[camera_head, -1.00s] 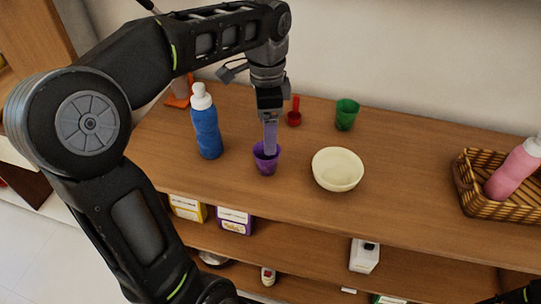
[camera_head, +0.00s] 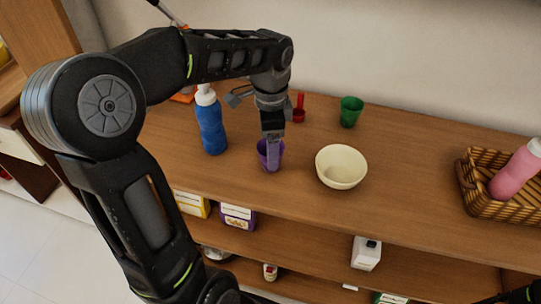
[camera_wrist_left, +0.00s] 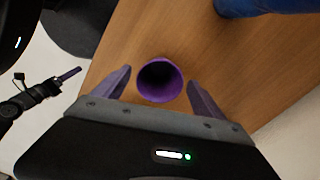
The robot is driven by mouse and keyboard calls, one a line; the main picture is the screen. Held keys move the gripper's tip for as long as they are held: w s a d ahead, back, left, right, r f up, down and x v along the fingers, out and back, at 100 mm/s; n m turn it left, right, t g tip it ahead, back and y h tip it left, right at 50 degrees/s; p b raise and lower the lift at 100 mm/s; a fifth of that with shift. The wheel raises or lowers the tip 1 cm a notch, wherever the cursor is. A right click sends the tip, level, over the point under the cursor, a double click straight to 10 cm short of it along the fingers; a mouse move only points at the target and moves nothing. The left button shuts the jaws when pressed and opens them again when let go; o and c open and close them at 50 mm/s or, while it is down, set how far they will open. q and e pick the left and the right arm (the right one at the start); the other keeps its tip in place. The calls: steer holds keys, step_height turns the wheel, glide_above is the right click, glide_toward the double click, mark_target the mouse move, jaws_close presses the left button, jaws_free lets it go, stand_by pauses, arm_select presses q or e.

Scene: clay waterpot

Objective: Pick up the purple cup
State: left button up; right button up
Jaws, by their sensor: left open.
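The purple cup (camera_head: 262,150) stands upright on the wooden shelf top, between a blue bottle and a cream bowl. My left gripper (camera_head: 272,157) points down at it, and its fingers partly cover the cup in the head view. In the left wrist view the cup (camera_wrist_left: 160,82) shows its round dark opening between the two spread fingers of my left gripper (camera_wrist_left: 160,91). Gaps show on both sides of the cup, so the gripper is open. A dark part of my right arm shows at the bottom right corner of the head view; its jaws are unclear.
The blue bottle (camera_head: 211,128) stands close left of the cup. The cream bowl (camera_head: 341,167) is to its right. A red scoop (camera_head: 299,113) and a green cup (camera_head: 350,111) are behind. A basket (camera_head: 487,201) holds a pink bottle (camera_head: 515,172). Boxes stand on the lower shelf.

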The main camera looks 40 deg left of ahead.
arm_select(q)
steer(key=shift+f, duration=0.75)
steer(key=shift+c, duration=0.2)
steer(key=c, duration=1.4)
